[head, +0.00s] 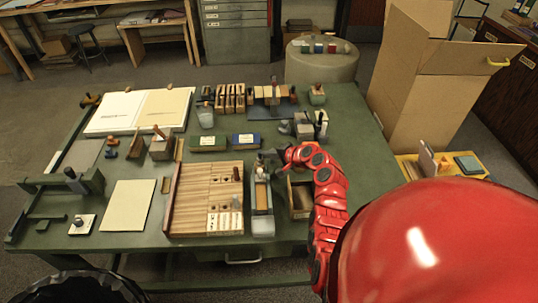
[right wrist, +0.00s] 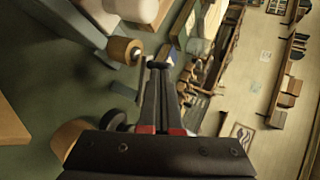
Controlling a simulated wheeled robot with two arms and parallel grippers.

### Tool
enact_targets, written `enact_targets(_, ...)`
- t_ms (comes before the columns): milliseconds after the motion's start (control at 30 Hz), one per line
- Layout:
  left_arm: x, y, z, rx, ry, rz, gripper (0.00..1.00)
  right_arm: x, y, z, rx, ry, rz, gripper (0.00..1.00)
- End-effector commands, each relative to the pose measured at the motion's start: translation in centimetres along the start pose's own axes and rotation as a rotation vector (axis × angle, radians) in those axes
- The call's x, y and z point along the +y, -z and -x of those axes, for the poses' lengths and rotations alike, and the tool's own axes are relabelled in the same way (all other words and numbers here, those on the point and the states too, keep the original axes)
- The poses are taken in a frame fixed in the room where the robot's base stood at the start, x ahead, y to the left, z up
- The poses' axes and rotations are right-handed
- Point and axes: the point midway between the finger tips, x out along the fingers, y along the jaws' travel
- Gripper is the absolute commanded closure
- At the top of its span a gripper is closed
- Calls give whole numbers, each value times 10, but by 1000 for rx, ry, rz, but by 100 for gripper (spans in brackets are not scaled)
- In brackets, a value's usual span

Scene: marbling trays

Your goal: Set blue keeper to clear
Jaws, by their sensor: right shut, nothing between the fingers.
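I cannot pick out the blue keeper with certainty. A narrow grey-blue tray (head: 262,197) stands in front of my right gripper (head: 270,157), beside a wooden type case. The right gripper is above the table near the far end of that tray. In the right wrist view its fingers (right wrist: 158,68) are together, with nothing between them. A round wooden knob (right wrist: 122,50) is just left of the fingertips; whether they touch cannot be told. My left gripper is out of view.
The wooden case (head: 173,205) and an open wooden box (head: 300,200) flank the narrow tray. A large cardboard box (head: 410,100) is off the table's right side. A pale sheet (head: 127,207) lies front left.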

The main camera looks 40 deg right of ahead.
Motion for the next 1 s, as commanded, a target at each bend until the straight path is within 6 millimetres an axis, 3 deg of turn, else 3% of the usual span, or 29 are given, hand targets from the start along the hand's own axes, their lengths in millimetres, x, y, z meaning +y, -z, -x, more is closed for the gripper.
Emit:
enact_targets(567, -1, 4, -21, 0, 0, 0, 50, -4, -4, -4, 72, -1, -47, 100)
enact_targets(1000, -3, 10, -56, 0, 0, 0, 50, -13, -7, -17, 231, -3, -145, 100)
